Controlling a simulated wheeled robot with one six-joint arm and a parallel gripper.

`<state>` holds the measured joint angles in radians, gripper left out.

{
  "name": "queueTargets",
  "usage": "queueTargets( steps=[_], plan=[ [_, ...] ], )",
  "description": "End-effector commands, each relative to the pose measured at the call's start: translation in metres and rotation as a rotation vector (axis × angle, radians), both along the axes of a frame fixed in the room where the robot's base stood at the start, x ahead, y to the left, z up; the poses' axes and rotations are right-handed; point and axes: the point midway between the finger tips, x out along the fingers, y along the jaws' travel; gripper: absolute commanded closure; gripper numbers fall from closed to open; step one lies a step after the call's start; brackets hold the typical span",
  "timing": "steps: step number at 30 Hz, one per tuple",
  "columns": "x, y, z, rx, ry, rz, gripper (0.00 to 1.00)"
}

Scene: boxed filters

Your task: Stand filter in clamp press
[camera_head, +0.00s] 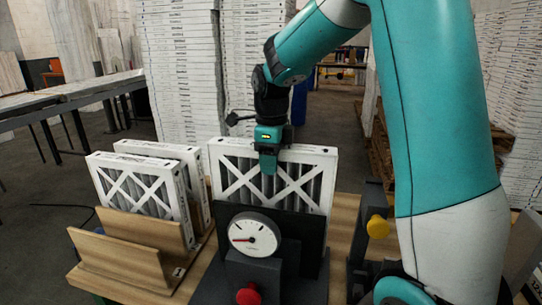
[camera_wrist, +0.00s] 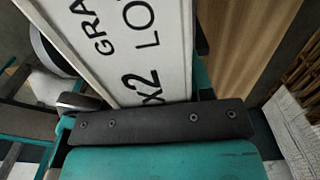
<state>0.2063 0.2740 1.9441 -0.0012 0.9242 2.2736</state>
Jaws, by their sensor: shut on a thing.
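A white-framed pleated filter (camera_head: 316,160) with an X-shaped front stands upright in the clamp press, behind its dark plate (camera_head: 300,226). The press carries a round white gauge (camera_head: 254,235) and a red knob (camera_head: 249,294). My gripper (camera_head: 268,162) is shut on the filter's top edge near the middle. In the wrist view the filter's white printed edge (camera_wrist: 140,45) runs up to my gripper's dark finger bar (camera_wrist: 155,122). The filter's lower part is hidden behind the plate, so I cannot tell whether it touches the press floor.
A wooden rack (camera_head: 125,245) at left holds two more filters (camera_head: 140,185). A dark fixture with a yellow knob (camera_head: 378,227) stands right of the press. Tall stacks of boxed filters (camera_head: 180,70) rise behind the table. Bare wooden tabletop (camera_head: 342,235) shows right of the press.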

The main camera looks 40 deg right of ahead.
Motion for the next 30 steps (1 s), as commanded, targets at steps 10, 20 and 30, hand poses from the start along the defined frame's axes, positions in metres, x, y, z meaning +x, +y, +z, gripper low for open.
queueTargets(
  steps=[10,20,30],
  plan=[
    [0.000,0.000,-0.048,0.000,0.000,0.000,0.93],
    [0.000,0.000,-0.070,0.000,0.000,0.000,0.93],
    [0.000,0.000,-0.070,0.000,-0.001,0.000,0.93]
  ],
)
